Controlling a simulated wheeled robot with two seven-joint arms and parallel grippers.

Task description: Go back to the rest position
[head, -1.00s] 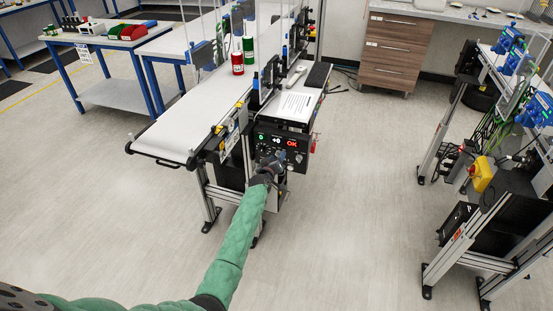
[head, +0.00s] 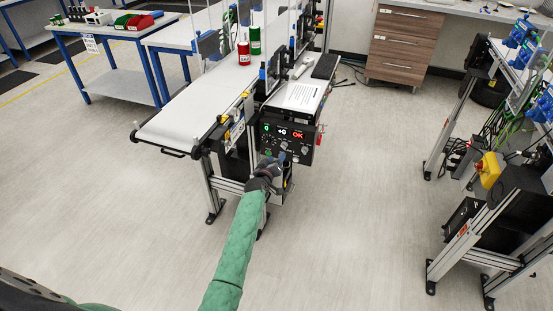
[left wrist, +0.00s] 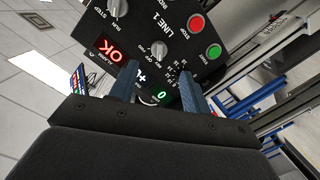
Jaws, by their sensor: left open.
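My left gripper (head: 277,160) is just in front of the lower part of the black control panel (head: 298,136) at the side of the conveyor. In the left wrist view the two blue-grey fingers of the left gripper (left wrist: 157,70) are apart with nothing between them. Beyond them the panel (left wrist: 165,35) fills the view, with "LINE 1", knobs, a red button (left wrist: 196,23), a green button (left wrist: 214,51) and a lit red "OK" display (left wrist: 109,50). The fingers look clear of the panel, though the gap is hard to judge. My right gripper is not in view.
A blue-legged table (head: 115,53) stands at the far left. The floor (head: 350,210) between is clear.

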